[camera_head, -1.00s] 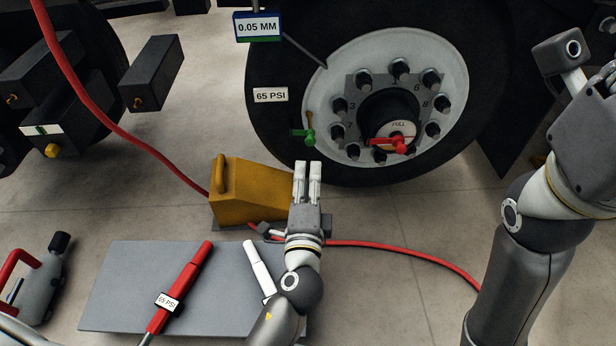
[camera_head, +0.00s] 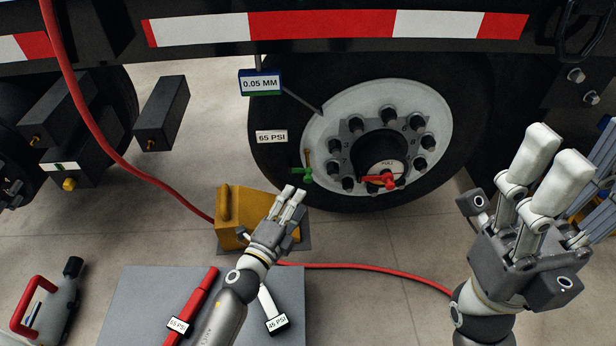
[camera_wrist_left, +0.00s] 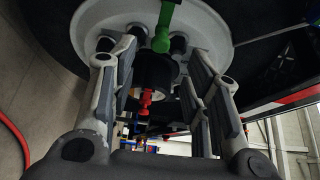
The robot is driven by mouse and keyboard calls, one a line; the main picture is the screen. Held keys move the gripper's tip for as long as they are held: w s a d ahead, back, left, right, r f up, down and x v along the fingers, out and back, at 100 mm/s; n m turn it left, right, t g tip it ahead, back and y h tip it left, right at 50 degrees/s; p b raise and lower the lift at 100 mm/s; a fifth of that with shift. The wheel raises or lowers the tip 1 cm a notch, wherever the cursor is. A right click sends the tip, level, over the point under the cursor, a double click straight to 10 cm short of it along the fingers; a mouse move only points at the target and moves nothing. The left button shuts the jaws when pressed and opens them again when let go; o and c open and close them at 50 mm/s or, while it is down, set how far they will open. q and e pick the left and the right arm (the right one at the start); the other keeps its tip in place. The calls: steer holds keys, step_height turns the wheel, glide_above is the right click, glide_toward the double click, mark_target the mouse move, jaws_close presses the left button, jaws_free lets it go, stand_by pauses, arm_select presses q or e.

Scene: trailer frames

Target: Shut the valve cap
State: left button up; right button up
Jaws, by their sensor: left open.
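The green valve cap (camera_head: 306,175) with a small side lever sits below a short brownish stem on the left edge of the wheel rim (camera_head: 332,122). It also shows at the top of the left wrist view (camera_wrist_left: 163,30), beyond the gap between the fingers. My left gripper (camera_head: 293,193) is open and empty, just below the cap and apart from it in the head view. Whether the cap is open or shut is too small to tell. My right gripper (camera_head: 562,155) is at the right, fingers up and apart, empty, far from the cap.
A red lever (camera_head: 380,181) sticks out of the hub (camera_head: 376,153). A yellow chock (camera_head: 238,207) stands below the tyre. A red hose (camera_head: 120,150) crosses the floor. A grey mat (camera_head: 140,290) holds a red gauge tool (camera_head: 197,297) and a white one (camera_head: 268,302).

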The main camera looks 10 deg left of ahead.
mark_target(307, 181)
arm_select(q)
steer(key=b+x, duration=0.1)
steer(key=x, duration=0.8)
steer(key=shift+s, duration=0.1)
jaws_close()
